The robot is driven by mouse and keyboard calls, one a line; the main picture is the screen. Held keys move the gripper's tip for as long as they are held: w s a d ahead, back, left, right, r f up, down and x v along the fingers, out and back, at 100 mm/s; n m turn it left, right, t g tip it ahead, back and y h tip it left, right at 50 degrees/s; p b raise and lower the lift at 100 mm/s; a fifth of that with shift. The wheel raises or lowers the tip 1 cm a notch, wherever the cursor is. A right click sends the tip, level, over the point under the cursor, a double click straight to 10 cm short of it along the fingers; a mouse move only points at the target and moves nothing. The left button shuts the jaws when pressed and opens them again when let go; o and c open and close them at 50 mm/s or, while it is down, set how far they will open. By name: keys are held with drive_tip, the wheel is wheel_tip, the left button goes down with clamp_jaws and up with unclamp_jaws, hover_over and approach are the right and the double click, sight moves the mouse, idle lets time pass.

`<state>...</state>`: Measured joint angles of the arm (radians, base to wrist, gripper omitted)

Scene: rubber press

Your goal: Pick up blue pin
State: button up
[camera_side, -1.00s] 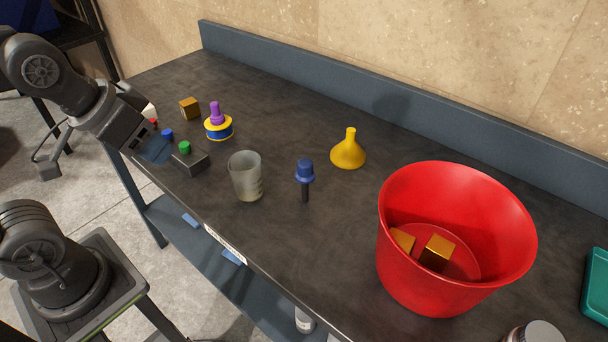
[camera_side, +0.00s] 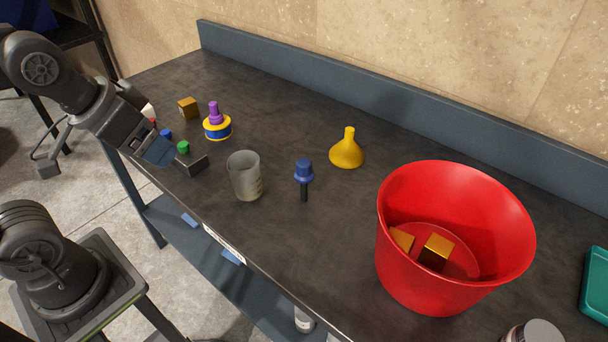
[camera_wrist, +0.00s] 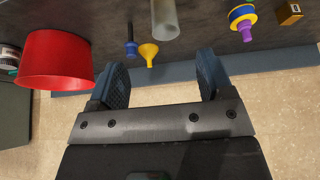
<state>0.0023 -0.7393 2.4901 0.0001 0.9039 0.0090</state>
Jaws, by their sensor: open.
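The blue pin (camera_side: 304,168) has a wide blue head with a collar and a dark shaft. It stands on the dark table between the clear cup and the yellow funnel. In the wrist view the blue pin (camera_wrist: 131,48) shows near the top, left of centre, beyond my fingers. My gripper (camera_side: 158,151) is at the table's left end in the side view, well away from the pin. In the wrist view my gripper (camera_wrist: 163,76) has its two blue-grey fingers wide apart with nothing between them.
Near my gripper are a dark block with red, blue and green buttons (camera_side: 183,147), a ringed toy (camera_side: 217,127) and a gold cube (camera_side: 188,107). The clear cup (camera_side: 244,182) stands left of the pin and the yellow funnel (camera_side: 346,153) right. A red bucket (camera_side: 455,185) holds gold blocks.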

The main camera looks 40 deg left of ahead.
drive_tip(key=w+d+r+m+g, duration=0.1)
drive_tip(key=w+d+m, duration=0.15)
drive_tip(key=w, duration=0.25)
drive_tip(key=w+d+r+m+g, duration=0.1)
drive_tip(key=w+r+m+g, duration=0.15)
drive_tip(key=w, duration=0.35)
drive_tip(key=m+g, duration=0.2)
drive_tip(key=m, duration=0.5)
hover_over(304, 174)
wheel_tip(304, 174, down, 7)
drive_tip(key=f, duration=0.5)
drive_tip(key=a+f, duration=0.1)
drive_tip(key=f, duration=0.2)
drive_tip(key=shift+w, duration=0.2)
drive_tip(key=shift+w+f, duration=0.2)
drive_tip(key=shift+f, duration=1.1)
drive_tip(key=shift+w+f, duration=0.2)
drive_tip(key=shift+f, duration=1.05)
drive_tip(key=shift+c, duration=0.2)
drive_tip(key=c, duration=1.1)
